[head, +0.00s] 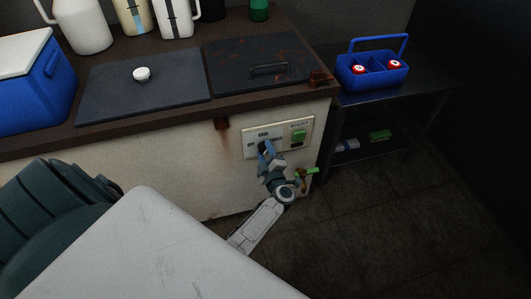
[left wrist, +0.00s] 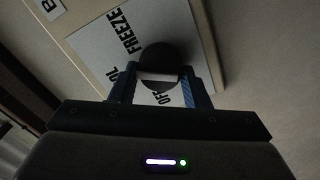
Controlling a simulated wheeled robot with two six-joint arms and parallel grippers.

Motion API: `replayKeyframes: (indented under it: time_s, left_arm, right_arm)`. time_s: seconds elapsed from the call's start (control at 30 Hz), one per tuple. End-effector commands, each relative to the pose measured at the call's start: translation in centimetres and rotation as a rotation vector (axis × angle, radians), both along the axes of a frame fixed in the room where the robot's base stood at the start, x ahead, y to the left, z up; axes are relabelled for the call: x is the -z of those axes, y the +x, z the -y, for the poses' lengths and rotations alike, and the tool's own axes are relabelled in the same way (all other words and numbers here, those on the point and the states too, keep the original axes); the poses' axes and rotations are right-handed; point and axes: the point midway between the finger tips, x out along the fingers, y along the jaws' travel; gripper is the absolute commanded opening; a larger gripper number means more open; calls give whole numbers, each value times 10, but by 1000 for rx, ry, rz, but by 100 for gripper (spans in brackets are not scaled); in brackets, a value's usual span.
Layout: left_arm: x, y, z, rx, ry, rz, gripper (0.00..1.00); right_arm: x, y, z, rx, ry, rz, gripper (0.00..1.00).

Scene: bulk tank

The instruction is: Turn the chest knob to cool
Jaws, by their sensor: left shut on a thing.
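The chest knob (left wrist: 160,62) is a dark round knob on a pale control plate (left wrist: 95,45) in the left wrist view. The plate carries the words FREEZE and OFF and a part-hidden label ending in OL. My left gripper (left wrist: 160,88) is shut on the knob, with one blue finger on each side. In the head view my left gripper (head: 266,150) is at the panel (head: 250,133) on the chest's front and hides most of the knob. Which label the knob points to I cannot tell. My right gripper is not in view.
A green switch (head: 299,134) sits on the panel right of my gripper. A green-handled tap (head: 306,172) is just below. A blue caddy (head: 372,72) stands on a metal table at the right. A blue cooler (head: 35,90) and white jugs (head: 82,27) stand on the chest top.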

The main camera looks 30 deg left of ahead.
Motion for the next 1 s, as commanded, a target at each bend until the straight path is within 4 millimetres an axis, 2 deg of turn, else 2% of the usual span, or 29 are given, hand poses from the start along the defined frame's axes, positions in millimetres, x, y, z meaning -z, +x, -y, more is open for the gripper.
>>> replayKeyframes:
  time_s: [0.1, 0.5, 1.0]
  left_arm:
    - [3, -1, 0, -1, -70, 79, 20]
    - [5, -1, 0, 0, -261, 302, 20]
    - [4, -1, 0, 0, -336, 390, 20]
  right_arm:
    - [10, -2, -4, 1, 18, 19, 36]
    - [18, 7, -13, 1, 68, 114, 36]
    - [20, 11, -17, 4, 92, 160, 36]
